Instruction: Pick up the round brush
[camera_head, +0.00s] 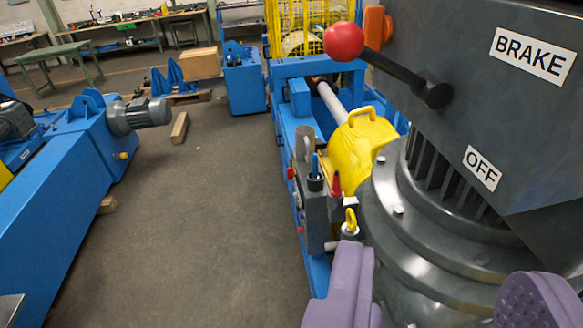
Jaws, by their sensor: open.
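My gripper (440,275) shows at the lower right as two purple fingers set wide apart, with nothing held between them. Its left finger is near a grey holder (316,215) on the blue machine frame. Several small tools stand in or on this holder: a thin blue upright piece with a black collar (315,182), a red-tipped piece (336,186) and a grey cylindrical piece (305,143). I cannot tell which of these, if any, is the round brush.
A large grey motor housing (480,130) with BRAKE and OFF labels fills the right, close to my gripper. A red-knobbed lever (343,42) juts from it. A yellow guard (362,145) is behind.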

